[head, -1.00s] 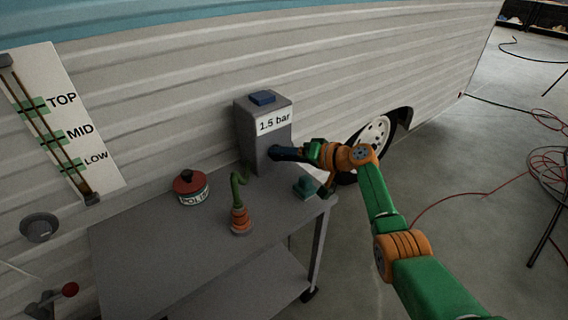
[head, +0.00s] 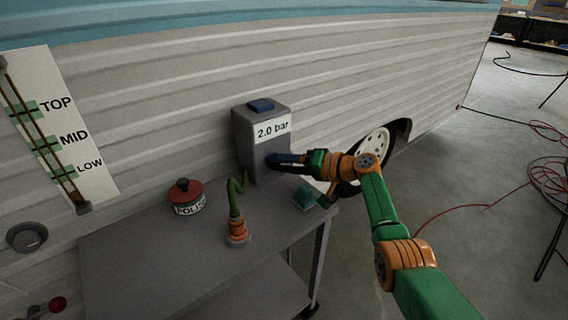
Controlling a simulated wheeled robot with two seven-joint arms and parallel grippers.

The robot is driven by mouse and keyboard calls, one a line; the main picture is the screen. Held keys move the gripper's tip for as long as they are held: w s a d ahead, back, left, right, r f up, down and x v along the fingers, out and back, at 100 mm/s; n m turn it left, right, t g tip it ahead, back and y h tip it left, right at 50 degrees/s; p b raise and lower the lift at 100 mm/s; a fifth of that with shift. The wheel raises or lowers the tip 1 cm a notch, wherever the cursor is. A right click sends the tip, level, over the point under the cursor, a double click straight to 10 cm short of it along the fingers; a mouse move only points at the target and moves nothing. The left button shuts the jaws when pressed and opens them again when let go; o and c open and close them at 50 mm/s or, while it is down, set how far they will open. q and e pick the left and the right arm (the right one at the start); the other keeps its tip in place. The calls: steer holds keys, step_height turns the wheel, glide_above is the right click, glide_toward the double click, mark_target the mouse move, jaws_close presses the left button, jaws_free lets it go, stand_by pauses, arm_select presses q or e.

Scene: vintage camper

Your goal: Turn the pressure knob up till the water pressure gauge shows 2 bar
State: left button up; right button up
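The water pressure gauge is a grey box (head: 247,150) standing at the back of the grey cart. Its white display (head: 272,129) reads 2.0 bar. A blue block sits on top of the box. My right gripper (head: 277,161) reaches in from the right, and its dark fingertips are at the lower front of the box, below the display. The pressure knob is hidden behind the fingers or too small to make out. I cannot tell whether the fingers are shut on it. My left gripper is not in view.
The cart top (head: 150,255) also holds a red-lidded polish tin (head: 188,208), a green and orange item (head: 237,228) and a teal block (head: 305,197) near its right edge. A TOP/MID/LOW level board (head: 75,110) is on the camper wall at left. Red hoses lie on the floor at right.

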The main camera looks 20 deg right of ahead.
steer(key=o, duration=0.4)
steer(key=shift+w+a, duration=0.1)
steer(key=shift+a, duration=0.05)
steer(key=shift+c, duration=0.2)
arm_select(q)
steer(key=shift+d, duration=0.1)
arm_select(e)
steer(key=p+v, duration=0.1)
steer(key=v, duration=0.6)
steer(key=shift+p, duration=0.35)
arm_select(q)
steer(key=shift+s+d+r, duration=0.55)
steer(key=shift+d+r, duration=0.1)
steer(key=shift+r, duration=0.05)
arm_select(e)
steer(key=shift+f, duration=0.1)
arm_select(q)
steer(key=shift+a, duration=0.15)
